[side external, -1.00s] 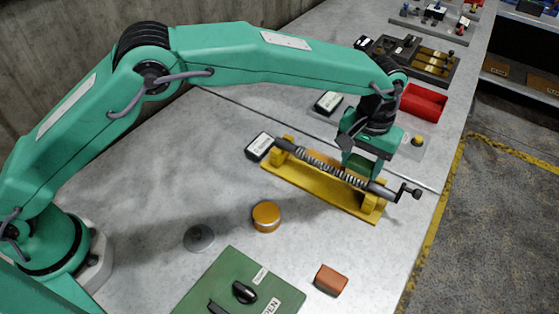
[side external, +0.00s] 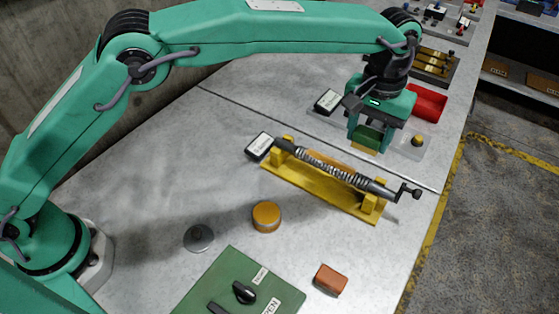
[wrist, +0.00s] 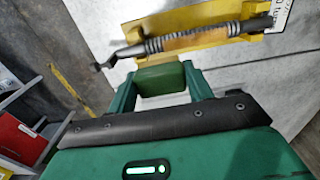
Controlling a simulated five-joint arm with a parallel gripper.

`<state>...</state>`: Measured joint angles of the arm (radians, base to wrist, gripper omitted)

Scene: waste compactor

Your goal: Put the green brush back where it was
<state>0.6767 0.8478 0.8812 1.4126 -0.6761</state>
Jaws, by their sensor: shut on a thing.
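My gripper (side external: 370,136) is shut on the green brush (side external: 367,139), a small green block with a pale yellowish underside. In the side external view it is held above the bench just behind the yellow cradle, near a pale grey tray (side external: 412,149). I cannot tell exactly how high the brush is. In the wrist view the brush (wrist: 162,79) sits between the two green fingers.
A yellow cradle (side external: 318,187) bears a dark spring-wound shaft (side external: 325,163) in front of my gripper. A red bin (side external: 428,103) and a black labelled box (side external: 328,101) are close by. An orange-topped disc (side external: 266,213) and a reddish block (side external: 330,279) stand nearer.

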